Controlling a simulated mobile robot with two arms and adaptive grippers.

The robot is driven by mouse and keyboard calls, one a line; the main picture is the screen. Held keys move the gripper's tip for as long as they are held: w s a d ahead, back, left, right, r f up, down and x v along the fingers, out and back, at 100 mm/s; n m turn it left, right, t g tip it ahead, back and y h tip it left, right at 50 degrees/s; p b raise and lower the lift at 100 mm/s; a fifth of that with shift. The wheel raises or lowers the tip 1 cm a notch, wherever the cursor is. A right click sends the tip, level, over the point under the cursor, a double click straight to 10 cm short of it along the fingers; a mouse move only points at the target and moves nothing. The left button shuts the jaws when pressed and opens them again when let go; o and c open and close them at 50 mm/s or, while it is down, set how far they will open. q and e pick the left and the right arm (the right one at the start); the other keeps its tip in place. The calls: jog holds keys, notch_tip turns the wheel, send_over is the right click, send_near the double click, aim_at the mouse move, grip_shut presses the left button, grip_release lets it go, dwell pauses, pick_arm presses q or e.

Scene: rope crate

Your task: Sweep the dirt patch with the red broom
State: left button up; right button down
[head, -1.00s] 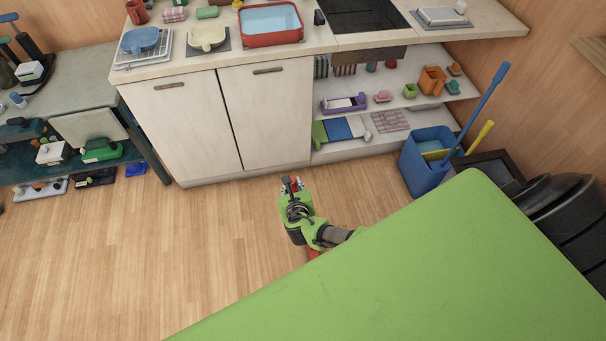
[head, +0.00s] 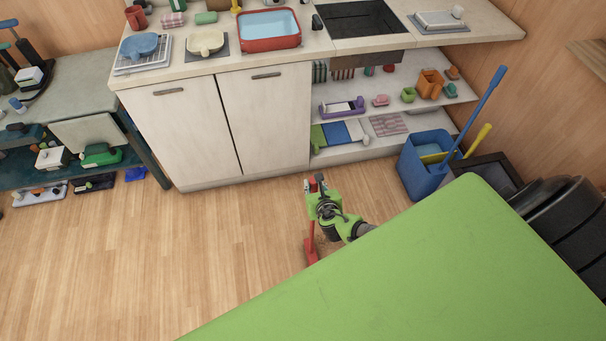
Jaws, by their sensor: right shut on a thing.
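The red broom (head: 310,246) stands near upright in the head view, its head low at the wood floor beside the green table's edge. My right gripper (head: 318,186) is shut on its handle near the top. My green wrist and forearm hide part of the broom. I cannot tell whether the broom's head touches the floor. The dirt patch is not clearly visible; the area right of the broom is partly hidden by my arm and the table. My left gripper is not in view.
A green tabletop (head: 400,270) fills the lower right. White cabinets (head: 195,130) stand behind, with open shelves to their right. A blue bucket (head: 424,175) with mop handles stands at the right. The floor (head: 150,260) at the left is clear.

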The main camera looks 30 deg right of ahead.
jog(key=shift+d, duration=0.2)
jog(key=shift+r, duration=0.1)
jog(key=shift+r+p, duration=3.4)
jog(key=shift+r, duration=0.1)
jog(key=shift+w, duration=0.1)
